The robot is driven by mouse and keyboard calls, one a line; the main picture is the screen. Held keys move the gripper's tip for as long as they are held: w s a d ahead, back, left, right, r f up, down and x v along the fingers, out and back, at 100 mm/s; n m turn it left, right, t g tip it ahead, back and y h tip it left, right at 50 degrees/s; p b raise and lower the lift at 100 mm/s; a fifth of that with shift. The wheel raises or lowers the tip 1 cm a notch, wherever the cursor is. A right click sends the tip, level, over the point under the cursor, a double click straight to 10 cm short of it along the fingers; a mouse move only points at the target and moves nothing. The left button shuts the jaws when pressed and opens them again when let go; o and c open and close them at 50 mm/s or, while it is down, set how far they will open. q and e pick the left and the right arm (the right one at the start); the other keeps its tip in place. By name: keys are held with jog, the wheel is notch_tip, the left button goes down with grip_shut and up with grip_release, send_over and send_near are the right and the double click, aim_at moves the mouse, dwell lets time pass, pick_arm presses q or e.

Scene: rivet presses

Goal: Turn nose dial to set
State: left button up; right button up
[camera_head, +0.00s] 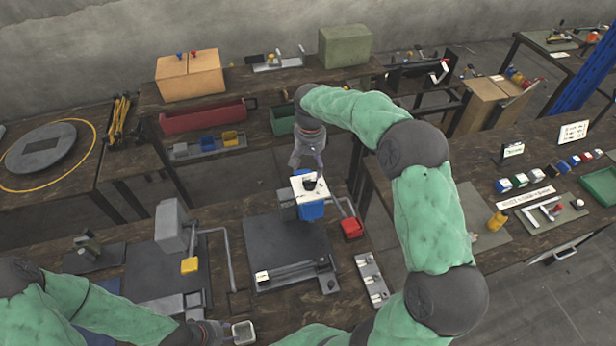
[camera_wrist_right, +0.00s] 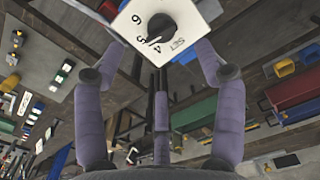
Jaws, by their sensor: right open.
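The nose dial is a black knob (camera_wrist_right: 162,27) on a white plate (camera_wrist_right: 185,14), with printed numbers and the word SET at its lower right in the right wrist view. A pale mark at the knob's lower left seems to be near the 4. In the head view the white plate (camera_head: 298,187) sits on top of the blue-bodied press head (camera_head: 312,210). My right gripper (camera_head: 310,170) is just above the plate, pointing down. Its fingers are spread and empty on either side of the knob. My left gripper (camera_head: 226,331) is low at the bottom edge, beside a small pale cup (camera_head: 243,332); its grip is unclear.
A second press (camera_head: 172,228) with a yellow-tipped lever (camera_head: 189,265) is to the left. A grey slotted strip (camera_head: 371,278) lies at right. The dark press bed (camera_head: 280,240) is mostly bare.

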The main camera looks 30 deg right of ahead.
aim_at(309, 181)
notch_tip(309, 181, down, 8)
jog(key=shift+w+f, duration=0.15)
jog(key=shift+f, duration=0.1)
jog(key=shift+c, duration=0.3)
jog(key=c, duration=1.2)
